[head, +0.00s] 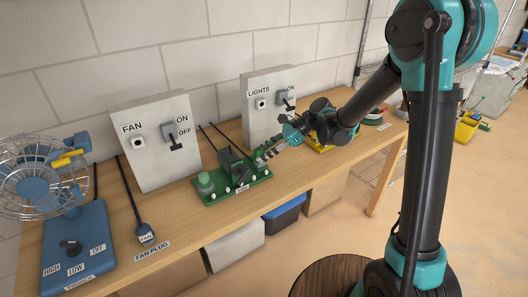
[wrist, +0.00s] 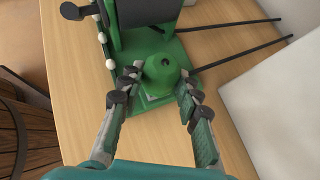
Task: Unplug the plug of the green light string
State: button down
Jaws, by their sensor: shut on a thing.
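The green board (head: 240,195) with small white bulbs along its front edge lies on the bench. My gripper (head: 262,157) reaches in from the right, over the board's right end. In the wrist view, my gripper (wrist: 158,88) has its fingers on both sides of a green domed piece (wrist: 164,72) with a pale square base, and is shut on it. I cannot tell whether this is the plug. The head view hides it behind the fingers.
The lights box (head: 262,115) and the fan box (head: 150,140) stand against the wall behind. Two dark cables (wrist: 240,45) run from the board towards the wall. The fan plug (head: 146,234) and the blue fan base (head: 75,245) are at left.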

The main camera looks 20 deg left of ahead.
jog(key=shift+f, duration=0.2)
jog(key=c, duration=1)
grip_release()
jog(key=shift+d, duration=0.1)
jog(key=v, duration=1.1)
jog(key=shift+d+r, duration=0.2)
jog(key=shift+r, duration=0.15)
jog(key=shift+d, duration=0.1)
jog(key=s+d+f+n+t+h, duration=0.2)
jog(key=s+d+f+n+h, duration=0.1)
jog(key=d, duration=0.7)
jog(key=s+d+f+n+t+h, duration=0.3)
jog(key=s+d+f+n, duration=0.2)
jog(key=d, duration=0.5)
jog(key=s+d+f+n+t+h, duration=0.2)
jog(key=s+d+n, duration=0.4)
jog(key=d, duration=0.4)
notch_tip(320, 180, down, 2)
jog(key=shift+s+d+f+t+h, duration=0.2)
jog(key=shift+s+d+t+h, duration=0.3)
jog(key=shift+h, duration=0.4)
